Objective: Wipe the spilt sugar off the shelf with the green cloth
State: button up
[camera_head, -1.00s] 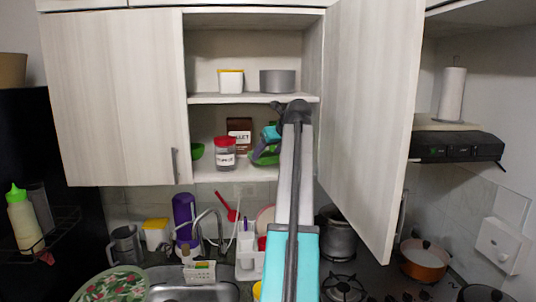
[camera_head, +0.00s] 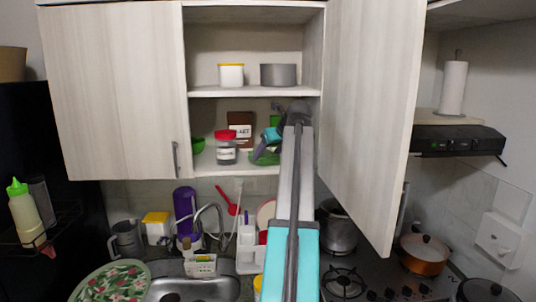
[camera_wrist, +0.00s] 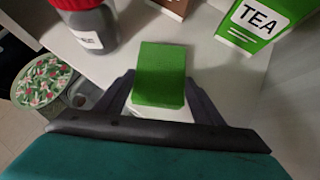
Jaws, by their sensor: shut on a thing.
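My gripper (camera_wrist: 158,92) is shut on the green cloth (camera_wrist: 160,72), which looks like a thick green block between the dark fingers in the wrist view. In the head view my gripper (camera_head: 264,152) is inside the open cupboard, low over the lower shelf (camera_head: 207,169), right of the red-lidded jar. The shelf (camera_wrist: 120,68) is pale in the wrist view. A whitish patch shows just below the cloth between the fingers; I cannot tell whether it is sugar. No sugar stands out clearly against the shelf. I cannot tell whether the cloth touches the shelf.
The red-lidded jar (camera_wrist: 82,28) stands left of the cloth, the green tea box (camera_wrist: 255,22) right and behind. A brown box (camera_head: 240,130) stands at the back. A green bowl (camera_head: 197,145) is left. The open cupboard door (camera_head: 370,120) stands right of my arm.

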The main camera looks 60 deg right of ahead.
aim_at(276, 154)
jog(key=shift+f, duration=0.6)
dwell(0.6)
jog(key=shift+w, duration=0.15)
jog(key=shift+w+d, duration=0.2)
jog(key=shift+w, duration=0.75)
jog(key=shift+w+d, duration=0.15)
jog(key=shift+w, duration=0.8)
jog(key=shift+s+d, duration=0.1)
jog(key=shift+s+d+f, duration=0.1)
jog(key=shift+s+d, duration=0.3)
jog(key=shift+s, duration=0.2)
jog(key=shift+s+d+f, duration=0.1)
jog(key=shift+s+d, duration=0.25)
jog(key=shift+s, duration=0.25)
jog(key=shift+s, duration=0.1)
jog(key=shift+s+d, duration=0.9)
jog(key=shift+s, duration=0.3)
jog(key=shift+a, duration=0.1)
